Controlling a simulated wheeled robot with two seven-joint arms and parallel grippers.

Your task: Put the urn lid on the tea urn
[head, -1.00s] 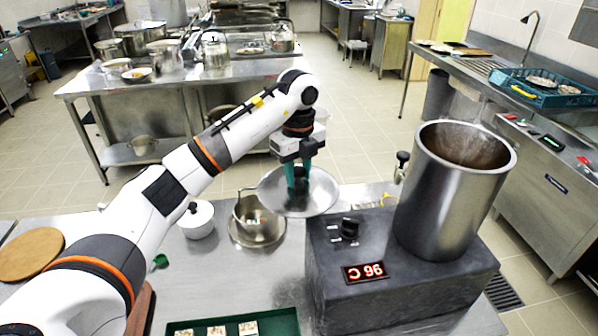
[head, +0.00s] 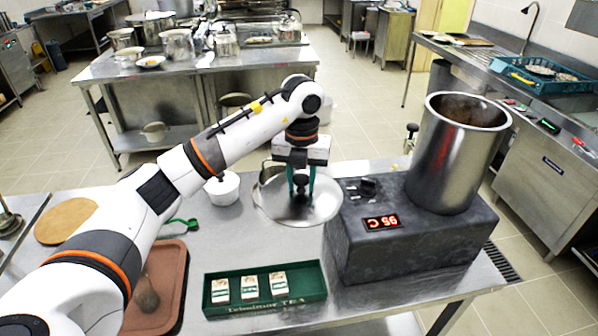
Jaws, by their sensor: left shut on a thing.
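The tea urn (head: 455,158) is a tall open steel cylinder on a dark grey base (head: 415,245) with a red "95 C" display and a tap at its left side. The urn lid (head: 273,203) is a wide, shallow steel disc with a dark knob. My left gripper (head: 301,181) is shut on the lid's knob from above and holds the lid roughly level, left of the urn base and apart from the urn's mouth. The lid hides most of a small steel pot behind it. My right gripper is not in view.
A green tea tray (head: 314,283) with several packets lies at the front. A white pot (head: 222,188), a green-handled tool (head: 180,225), a brown tray (head: 166,285) and a round wooden board (head: 62,220) are at the left.

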